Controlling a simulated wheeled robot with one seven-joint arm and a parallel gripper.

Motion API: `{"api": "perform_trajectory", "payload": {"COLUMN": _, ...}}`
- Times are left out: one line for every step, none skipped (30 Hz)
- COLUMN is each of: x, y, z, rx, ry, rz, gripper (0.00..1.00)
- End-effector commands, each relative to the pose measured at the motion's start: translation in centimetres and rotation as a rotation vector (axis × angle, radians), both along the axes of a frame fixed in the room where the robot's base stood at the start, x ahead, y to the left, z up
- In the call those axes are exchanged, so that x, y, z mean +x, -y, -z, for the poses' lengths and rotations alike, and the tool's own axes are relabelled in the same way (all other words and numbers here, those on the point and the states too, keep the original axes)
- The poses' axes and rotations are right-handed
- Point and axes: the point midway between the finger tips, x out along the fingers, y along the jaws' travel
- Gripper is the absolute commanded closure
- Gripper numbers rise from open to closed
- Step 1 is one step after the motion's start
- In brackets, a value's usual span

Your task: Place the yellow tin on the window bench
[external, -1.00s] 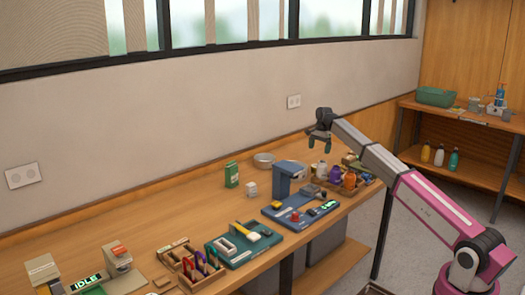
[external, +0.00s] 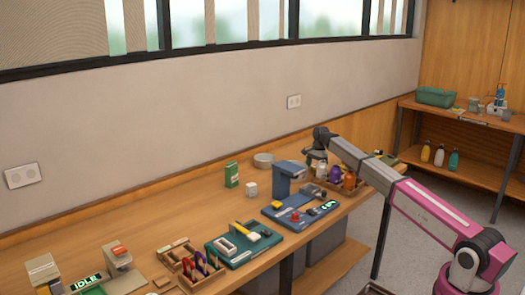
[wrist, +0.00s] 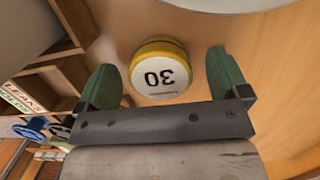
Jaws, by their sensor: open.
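The yellow tin (wrist: 160,68) shows in the wrist view with a pale round top marked 30 and a yellow rim. It stands on a wooden surface between the two green fingers of my gripper (wrist: 162,66), with space on both sides. My gripper is open and empty. In the external view my gripper (external: 318,160) is low over the far right part of the bench, by the bottles. I cannot make out the tin there. The long wooden window bench (external: 150,222) runs under the window.
A compartmented wooden crate (wrist: 50,75) lies left of the tin in the wrist view. Bare bench lies left of the green box.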

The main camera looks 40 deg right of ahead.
Motion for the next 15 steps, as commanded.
{"api": "perform_trajectory", "payload": {"x": -0.03, "y": -0.06, "z": 0.36, "rx": 0.0, "ry": 0.0, "rz": 0.0, "gripper": 0.06}}
{"api": "perform_trajectory", "payload": {"x": -0.01, "y": -0.07, "z": 0.44, "rx": 0.0, "ry": 0.0, "rz": 0.0, "gripper": 0.06}}
{"api": "perform_trajectory", "payload": {"x": 0.01, "y": -0.07, "z": 0.46, "rx": 0.0, "ry": 0.001, "rz": 0.0, "gripper": 0.06}}
{"api": "perform_trajectory", "payload": {"x": 0.02, "y": -0.07, "z": 0.44, "rx": 0.0, "ry": 0.001, "rz": 0.0, "gripper": 0.06}}
{"api": "perform_trajectory", "payload": {"x": 0.03, "y": -0.06, "z": 0.43, "rx": 0.0, "ry": 0.001, "rz": 0.0, "gripper": 0.06}}
{"api": "perform_trajectory", "payload": {"x": 0.02, "y": -0.06, "z": 0.43, "rx": 0.0, "ry": 0.001, "rz": 0.0, "gripper": 0.06}}
{"api": "perform_trajectory", "payload": {"x": 0.02, "y": -0.06, "z": 0.42, "rx": 0.0, "ry": 0.001, "rz": 0.0, "gripper": 0.06}}
{"api": "perform_trajectory", "payload": {"x": 0.02, "y": -0.07, "z": 0.4, "rx": 0.0, "ry": 0.001, "rz": 0.0, "gripper": 0.13}}
{"api": "perform_trajectory", "payload": {"x": 0.02, "y": -0.07, "z": 0.4, "rx": 0.0, "ry": 0.001, "rz": 0.0, "gripper": 0.26}}
{"api": "perform_trajectory", "payload": {"x": 0.03, "y": -0.07, "z": 0.4, "rx": 0.0, "ry": 0.001, "rz": 0.0, "gripper": 0.36}}
{"api": "perform_trajectory", "payload": {"x": 0.03, "y": -0.07, "z": 0.39, "rx": 0.0, "ry": 0.001, "rz": 0.0, "gripper": 0.45}}
{"api": "perform_trajectory", "payload": {"x": 0.03, "y": -0.07, "z": 0.39, "rx": 0.0, "ry": 0.001, "rz": 0.0, "gripper": 0.58}}
{"api": "perform_trajectory", "payload": {"x": 0.03, "y": -0.07, "z": 0.39, "rx": 0.0, "ry": 0.0, "rz": 0.0, "gripper": 0.6}}
{"api": "perform_trajectory", "payload": {"x": 0.03, "y": -0.07, "z": 0.38, "rx": 0.0, "ry": 0.001, "rz": 0.0, "gripper": 0.6}}
{"api": "perform_trajectory", "payload": {"x": 0.03, "y": -0.07, "z": 0.37, "rx": 0.0, "ry": 0.001, "rz": 0.0, "gripper": 0.64}}
